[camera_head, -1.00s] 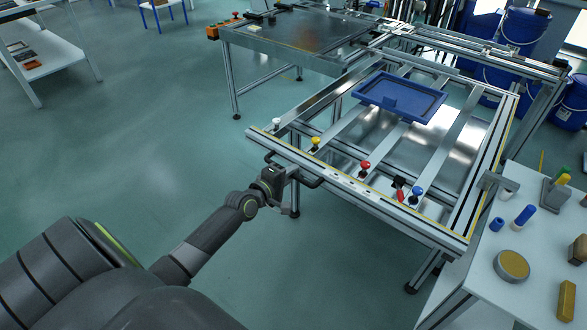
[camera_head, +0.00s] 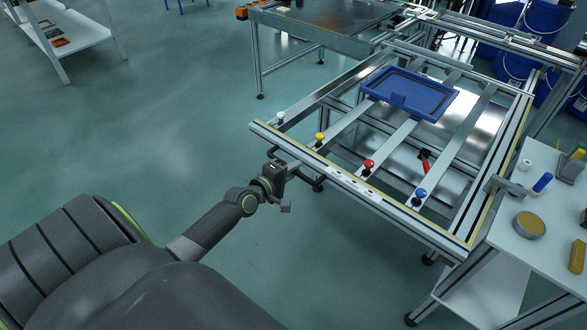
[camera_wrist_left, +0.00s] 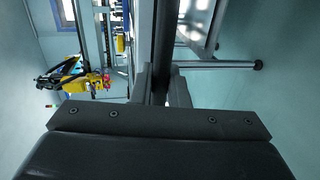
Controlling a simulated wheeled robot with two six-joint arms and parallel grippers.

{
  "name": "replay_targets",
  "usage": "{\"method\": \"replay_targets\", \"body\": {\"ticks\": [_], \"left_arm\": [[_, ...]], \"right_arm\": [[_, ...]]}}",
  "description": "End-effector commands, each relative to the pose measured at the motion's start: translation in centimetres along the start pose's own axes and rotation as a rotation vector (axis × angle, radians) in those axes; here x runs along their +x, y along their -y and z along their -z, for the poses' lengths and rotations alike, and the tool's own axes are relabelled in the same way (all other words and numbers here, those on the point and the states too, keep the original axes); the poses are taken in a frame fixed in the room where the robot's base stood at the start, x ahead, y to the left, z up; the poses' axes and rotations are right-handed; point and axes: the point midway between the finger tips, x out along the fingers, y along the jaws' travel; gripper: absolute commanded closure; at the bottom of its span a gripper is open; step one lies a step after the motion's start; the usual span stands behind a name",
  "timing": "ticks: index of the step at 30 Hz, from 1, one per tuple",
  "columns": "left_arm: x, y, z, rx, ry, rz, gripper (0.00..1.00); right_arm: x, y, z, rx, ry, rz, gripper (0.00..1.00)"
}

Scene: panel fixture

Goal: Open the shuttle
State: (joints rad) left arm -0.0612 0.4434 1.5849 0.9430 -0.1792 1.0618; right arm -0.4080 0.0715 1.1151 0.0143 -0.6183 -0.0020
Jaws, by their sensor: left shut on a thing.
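The shuttle is a metal frame; its front beam (camera_head: 345,182) carries white, yellow, red and blue knobs. A dark bar handle (camera_head: 304,177) sticks out from this beam on the near side. My left gripper (camera_head: 277,168) is shut on the handle toward its left end. In the left wrist view, the dark bar (camera_wrist_left: 165,40) runs between the two fingers of the gripper (camera_wrist_left: 163,88). The fingertips are small and partly hidden in the head view. My right gripper is not in view.
A blue tray (camera_head: 440,100) lies on the frame's slats. A red-handled lever (camera_head: 424,162) stands behind the blue knob. A white table (camera_head: 500,232) with small items is at the right; a dark-topped table (camera_head: 310,32) is behind.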

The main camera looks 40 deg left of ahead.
Motion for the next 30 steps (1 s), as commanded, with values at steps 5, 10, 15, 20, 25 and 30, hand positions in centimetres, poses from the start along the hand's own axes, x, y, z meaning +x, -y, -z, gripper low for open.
{"method": "replay_targets", "body": {"ticks": [5, 10, 15, 20, 25, 30], "left_arm": [[-0.1, 0.1, 0.0, 0.001, 0.000, 0.003, 1.00], [-0.1, 0.1, 0.0, 0.001, 0.000, 0.004, 0.79], [0.0, 0.1, 0.0, 0.000, 0.000, 0.002, 0.68], [0.0, 0.0, 0.0, 0.000, 0.000, 0.001, 0.68], [-0.8, 0.0, 0.0, 0.001, 0.000, 0.001, 0.68], [-3.5, -0.1, 0.0, 0.000, 0.000, 0.004, 0.68]], "right_arm": [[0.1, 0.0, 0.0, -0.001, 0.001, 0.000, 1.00], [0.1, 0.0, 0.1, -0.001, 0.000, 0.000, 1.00], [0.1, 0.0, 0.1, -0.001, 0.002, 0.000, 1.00], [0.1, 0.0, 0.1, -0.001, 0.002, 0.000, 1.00], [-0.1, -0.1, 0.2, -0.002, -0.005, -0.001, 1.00], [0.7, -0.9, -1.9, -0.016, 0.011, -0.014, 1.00]]}}
